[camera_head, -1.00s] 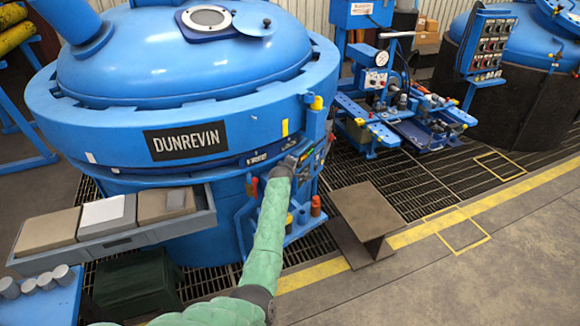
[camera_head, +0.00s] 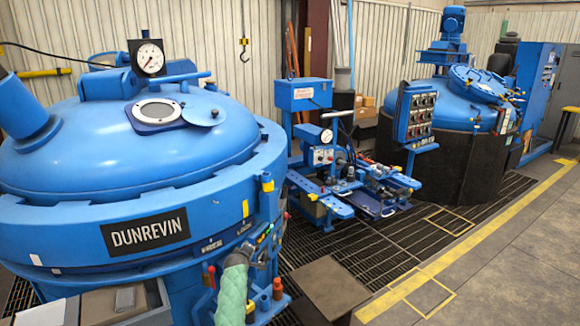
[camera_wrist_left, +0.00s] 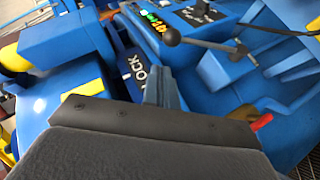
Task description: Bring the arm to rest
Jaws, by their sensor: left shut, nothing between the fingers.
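My left arm in its green padded sleeve rises from the bottom edge of the head view to the small control panel on the side of the blue furnace (camera_head: 60,245) marked DUNREVIN. Its gripper (camera_head: 243,252) is small there, close to the panel, and its fingers are hard to make out. In the left wrist view the narrow grey fingers (camera_wrist_left: 162,88) are together and empty, in front of a blue face with a LOCK label (camera_wrist_left: 138,75). A lever with a dark round knob (camera_wrist_left: 171,37) is just beyond them. I cannot tell whether the fingers touch anything. My right gripper is not in view.
A dark square-topped stand (camera_head: 325,285) is right of the arm. A blue bench with a gauge (camera_head: 326,136) and a control box (camera_head: 416,115) stand beyond, over floor grating. A grey tray (camera_head: 150,316) is at the lower left. Grey floor (camera_head: 500,270) at right is clear.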

